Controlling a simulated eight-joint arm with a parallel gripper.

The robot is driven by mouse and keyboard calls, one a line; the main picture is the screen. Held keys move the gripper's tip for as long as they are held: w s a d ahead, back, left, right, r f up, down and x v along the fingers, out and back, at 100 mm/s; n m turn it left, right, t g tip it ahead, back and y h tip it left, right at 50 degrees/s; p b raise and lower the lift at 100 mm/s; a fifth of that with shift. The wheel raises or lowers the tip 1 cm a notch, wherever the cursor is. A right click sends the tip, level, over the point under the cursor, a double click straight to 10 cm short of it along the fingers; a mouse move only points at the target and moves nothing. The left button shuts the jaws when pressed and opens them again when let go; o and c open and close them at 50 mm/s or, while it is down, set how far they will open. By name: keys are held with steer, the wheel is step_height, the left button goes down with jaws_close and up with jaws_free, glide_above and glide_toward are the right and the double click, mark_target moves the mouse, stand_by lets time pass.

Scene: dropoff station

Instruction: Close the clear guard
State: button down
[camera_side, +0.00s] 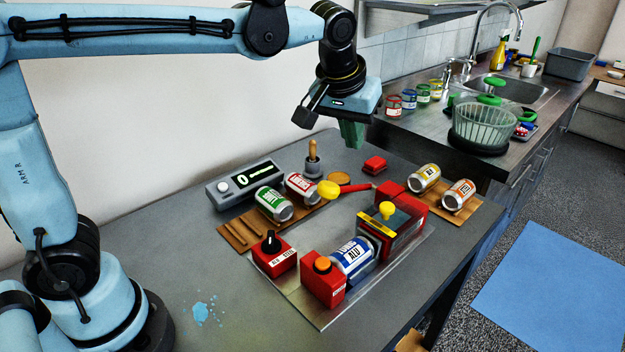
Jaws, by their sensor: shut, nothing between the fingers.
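The clear guard (402,240) is a see-through box with a yellow front strip (377,228) and a yellow knob (387,210) on top. It stands at the right end of the red fixture on a metal plate (310,311). A blue and silver can (352,258) lies on its side to the left of the guard, largely outside it; its right end is close to or under the yellow strip. My gripper (352,140) has green fingers, shut and empty, pointing down. It is high above the back of the table, behind and above the guard, apart from it.
Red blocks with an orange button (322,265) and a black knob (271,242) stand left of the can. Behind are cans on wooden racks (237,236), a grey display box (243,183), a wooden-handled tool (312,155) and a red-handled yellow piece (328,190).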

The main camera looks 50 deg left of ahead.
steer(key=w+d+n, duration=0.2)
steer(key=w+d, duration=0.3)
steer(key=w, duration=0.1)
glide_above(390, 199)
steer(key=shift+g+y, duration=0.4)
step_height(390, 199, down, 11)
steer(key=shift+r, duration=0.1)
steer(key=shift+s+d, duration=0.3)
steer(key=shift+s, duration=0.25)
steer(key=shift+s+d, duration=0.3)
steer(key=shift+s, duration=0.25)
steer(key=shift+s+d, duration=0.35)
steer(key=shift+s, duration=0.35)
steer(key=s, duration=1.2)
steer(key=shift+s+f, duration=0.15)
steer(key=shift+f, duration=0.05)
